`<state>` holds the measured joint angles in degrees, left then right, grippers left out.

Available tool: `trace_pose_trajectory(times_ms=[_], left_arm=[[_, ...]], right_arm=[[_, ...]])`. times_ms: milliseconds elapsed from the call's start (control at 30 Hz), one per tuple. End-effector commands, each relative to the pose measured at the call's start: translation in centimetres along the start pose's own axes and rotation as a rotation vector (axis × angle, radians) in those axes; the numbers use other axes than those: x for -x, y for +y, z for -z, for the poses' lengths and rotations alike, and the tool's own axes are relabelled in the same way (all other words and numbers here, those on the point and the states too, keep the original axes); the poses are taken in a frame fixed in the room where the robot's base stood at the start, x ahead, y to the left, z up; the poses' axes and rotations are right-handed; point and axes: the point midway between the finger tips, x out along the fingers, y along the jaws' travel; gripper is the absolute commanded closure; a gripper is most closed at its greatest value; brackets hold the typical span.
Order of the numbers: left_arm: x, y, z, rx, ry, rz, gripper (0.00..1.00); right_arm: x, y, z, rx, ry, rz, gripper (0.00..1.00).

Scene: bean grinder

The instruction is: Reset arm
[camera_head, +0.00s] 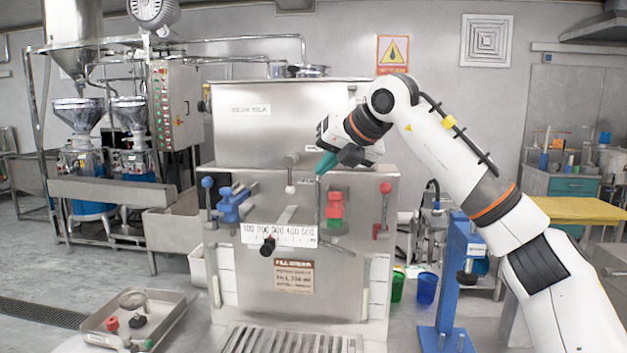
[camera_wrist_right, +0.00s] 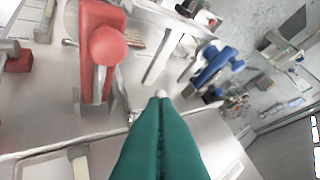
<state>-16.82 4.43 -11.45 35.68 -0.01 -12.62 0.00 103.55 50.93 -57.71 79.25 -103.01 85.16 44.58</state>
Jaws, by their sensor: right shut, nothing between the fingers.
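My right arm comes in from the right in the head view. Its gripper (camera_head: 326,163), with green fingers, is in front of the upper part of the steel bean milk machine (camera_head: 250,125). In the right wrist view the green fingers (camera_wrist_right: 161,100) are together, with nothing between them. A red valve handle (camera_head: 334,205) is just below the gripper in the head view. It also shows large at the upper left of the right wrist view (camera_wrist_right: 101,45), apart from the fingers. My left gripper is not in view.
A blue valve (camera_head: 232,204) and a red-knobbed lever (camera_head: 385,205) are on the machine's front. A black knob (camera_head: 268,246) sits by the number scale. A steel tray (camera_head: 170,331) with small parts lies at lower left. A blue stand (camera_head: 452,290) is at right.

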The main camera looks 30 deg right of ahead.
Motion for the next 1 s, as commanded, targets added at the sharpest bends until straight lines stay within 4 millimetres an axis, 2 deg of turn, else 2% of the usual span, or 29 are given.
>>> trace_pose_trajectory(times_ms=[100, 200, 467, 767, 1000], left_arm=[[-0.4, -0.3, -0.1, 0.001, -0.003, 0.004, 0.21], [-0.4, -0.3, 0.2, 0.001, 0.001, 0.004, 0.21], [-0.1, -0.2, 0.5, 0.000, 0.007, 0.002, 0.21], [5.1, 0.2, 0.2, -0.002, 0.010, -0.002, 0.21], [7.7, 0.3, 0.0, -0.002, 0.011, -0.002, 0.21]], right_arm=[[1.6, 0.1, -0.1, 0.000, 0.001, 0.000, 1.00], [2.4, 0.1, -0.1, 0.000, 0.000, 0.000, 1.00], [3.0, 0.0, 0.1, 0.000, -0.001, -0.001, 1.00], [6.4, -2.1, 3.6, 0.000, -0.001, -0.001, 1.00], [8.0, -3.1, 5.2, 0.000, -0.002, -0.001, 1.00]])
